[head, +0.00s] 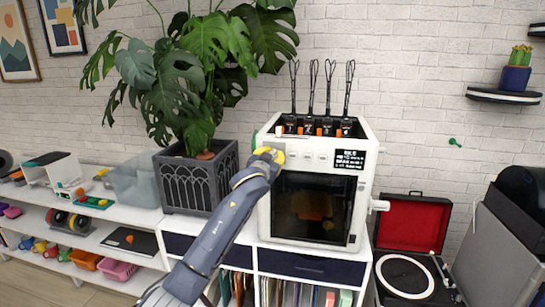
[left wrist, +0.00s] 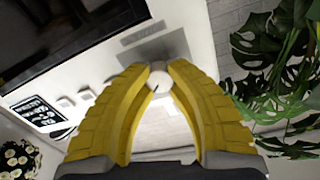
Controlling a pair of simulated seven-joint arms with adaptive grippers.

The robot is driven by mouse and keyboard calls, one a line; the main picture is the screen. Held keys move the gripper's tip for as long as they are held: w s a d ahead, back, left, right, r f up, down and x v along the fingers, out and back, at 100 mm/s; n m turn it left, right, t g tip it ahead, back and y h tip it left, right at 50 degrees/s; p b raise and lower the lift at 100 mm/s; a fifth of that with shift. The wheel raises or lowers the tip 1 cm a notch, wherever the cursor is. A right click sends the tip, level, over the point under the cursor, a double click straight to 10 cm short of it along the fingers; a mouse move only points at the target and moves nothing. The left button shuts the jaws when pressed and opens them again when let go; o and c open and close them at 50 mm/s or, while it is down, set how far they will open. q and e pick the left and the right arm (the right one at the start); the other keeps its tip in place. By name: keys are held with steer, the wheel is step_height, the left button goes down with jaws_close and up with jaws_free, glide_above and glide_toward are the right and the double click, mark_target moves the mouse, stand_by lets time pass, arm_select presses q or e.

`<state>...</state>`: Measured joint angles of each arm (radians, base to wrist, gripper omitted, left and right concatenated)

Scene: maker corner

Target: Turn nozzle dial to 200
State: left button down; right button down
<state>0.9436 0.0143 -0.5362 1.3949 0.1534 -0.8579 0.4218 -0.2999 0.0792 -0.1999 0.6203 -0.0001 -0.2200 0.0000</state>
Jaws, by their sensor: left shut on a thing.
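The white 3D printer (head: 366,190) stands on the white cabinet, with a dark front window and a small black display (head: 350,159). A row of small pale dials (head: 308,156) runs along its upper front panel. My left gripper (head: 272,153) is at the left end of this row. In the left wrist view its yellow fingers (left wrist: 158,85) are shut on a round white dial (left wrist: 158,77) with a small dark mark on it. Other dials (left wrist: 86,95) and the display (left wrist: 38,112) show to the left there. I cannot read the dial's number or labels. My right gripper is not in view.
A large plant in a dark pot (head: 199,178) stands close left of the printer, near my left arm. A record player with a red lid (head: 410,222) is at the right. Shelves with bins (head: 118,268) are at the left.

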arm_select(q)
steer(key=shift+r+m, duration=0.1)
steer(key=shift+m, duration=1.6)
steer(key=c, duration=1.1)
jaws_free()
steer(key=shift+s, duration=0.1)
steer(key=shift+v, duration=5.9)
steer(key=shift+r, duration=0.1)
